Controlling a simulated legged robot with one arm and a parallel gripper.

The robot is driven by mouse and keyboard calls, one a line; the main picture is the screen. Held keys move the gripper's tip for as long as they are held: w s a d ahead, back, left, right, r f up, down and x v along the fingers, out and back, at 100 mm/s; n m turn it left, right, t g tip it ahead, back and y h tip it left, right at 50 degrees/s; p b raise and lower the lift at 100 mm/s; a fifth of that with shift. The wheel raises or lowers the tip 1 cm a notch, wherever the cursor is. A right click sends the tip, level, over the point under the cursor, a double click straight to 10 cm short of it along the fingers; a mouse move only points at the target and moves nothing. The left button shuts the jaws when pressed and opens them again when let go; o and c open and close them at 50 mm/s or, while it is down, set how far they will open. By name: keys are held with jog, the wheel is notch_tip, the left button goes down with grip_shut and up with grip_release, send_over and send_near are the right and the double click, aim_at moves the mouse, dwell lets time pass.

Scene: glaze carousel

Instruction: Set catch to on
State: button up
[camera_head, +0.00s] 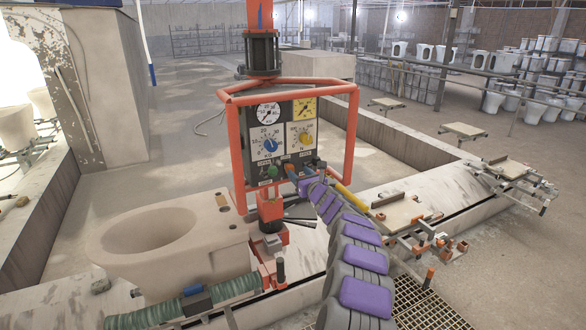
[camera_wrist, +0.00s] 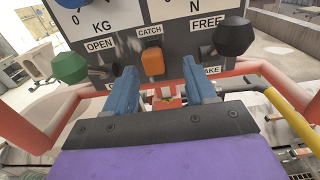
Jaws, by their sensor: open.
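The catch is an orange rocker-like switch (camera_wrist: 152,62) under the CATCH label (camera_wrist: 150,30) on the grey control panel (camera_wrist: 180,10). In the wrist view it sits just beyond and between the two blue fingers of my gripper (camera_wrist: 165,75). The fingers are spread apart with nothing between them, and no contact with the switch shows. I cannot tell which position the switch is in. In the head view my gripper (camera_head: 298,175) is at the lower edge of the panel (camera_head: 283,110), hiding part of its bottom row.
A green knob (camera_wrist: 70,67) labelled OPEN stands left of the catch; a black knob (camera_wrist: 233,36) under FREE stands right. An orange tube frame (camera_head: 352,130) surrounds the panel. A yellow handle (camera_head: 346,194) lies right of my gripper. A beige ceramic bowl (camera_head: 200,235) stands lower left.

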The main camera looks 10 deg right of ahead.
aim_at(290, 165)
jog(key=shift+p+x, duration=0.85)
jog(key=shift+x, duration=2.05)
jog(key=shift+a, duration=0.85)
jog(key=shift+c, duration=1)
jog(key=shift+d, duration=0.4)
jog(key=c, duration=0.4)
jog(key=shift+a, duration=0.15)
grip_shut()
